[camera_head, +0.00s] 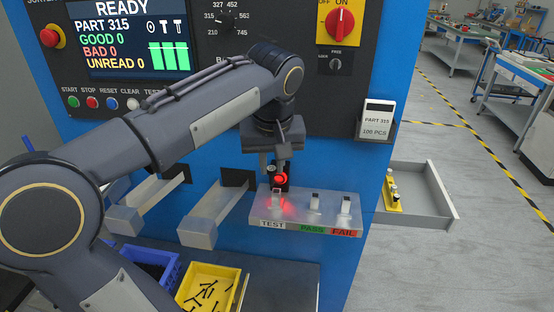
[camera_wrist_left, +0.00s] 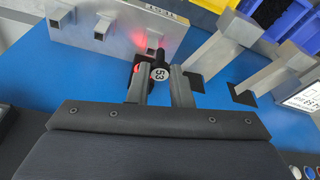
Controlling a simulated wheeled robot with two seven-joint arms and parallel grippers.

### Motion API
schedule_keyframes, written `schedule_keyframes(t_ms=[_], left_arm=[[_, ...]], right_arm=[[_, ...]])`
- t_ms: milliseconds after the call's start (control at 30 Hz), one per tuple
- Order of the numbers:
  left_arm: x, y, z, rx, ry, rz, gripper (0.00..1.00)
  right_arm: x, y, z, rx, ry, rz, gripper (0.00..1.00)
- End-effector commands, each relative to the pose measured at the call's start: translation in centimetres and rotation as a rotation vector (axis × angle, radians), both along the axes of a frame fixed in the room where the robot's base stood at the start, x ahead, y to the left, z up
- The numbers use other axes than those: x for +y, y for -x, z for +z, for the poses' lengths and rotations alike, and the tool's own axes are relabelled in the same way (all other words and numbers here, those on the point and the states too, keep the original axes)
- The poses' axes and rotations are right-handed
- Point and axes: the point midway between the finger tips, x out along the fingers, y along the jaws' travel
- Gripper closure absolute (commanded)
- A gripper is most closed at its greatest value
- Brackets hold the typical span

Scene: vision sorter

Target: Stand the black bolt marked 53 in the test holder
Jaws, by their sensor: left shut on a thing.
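The black bolt marked 53 (camera_wrist_left: 159,72) is between the two fingers of my left gripper (camera_wrist_left: 160,82) in the left wrist view. Its numbered round head faces the wrist camera and its dark shank points away, toward the shelf. In the head view my left gripper (camera_head: 271,168) is shut and points down just over the test holder (camera_head: 277,196), which is lit red above the TEST label. The bolt is mostly hidden there. I cannot tell whether its tip is in the holder. My right gripper is not in view.
Empty pass (camera_head: 315,202) and fail (camera_head: 346,206) holders stand on the same grey shelf (camera_head: 297,231). A red-ringed dark device (camera_head: 281,179) is close beside the fingers. Metal chutes (camera_head: 214,215) lie left. A yellow bin of bolts (camera_head: 207,287) is below, an open drawer (camera_head: 425,205) right.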

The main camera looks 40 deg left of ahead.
Motion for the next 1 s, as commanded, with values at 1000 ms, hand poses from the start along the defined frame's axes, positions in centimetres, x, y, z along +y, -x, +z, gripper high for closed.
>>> schedule_keyframes(t_ms=[1000], left_arm=[[2.6, -4.9, -2.0, 0.000, 0.000, -0.003, 0.99]], right_arm=[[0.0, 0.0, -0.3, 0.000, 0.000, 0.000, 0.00]])
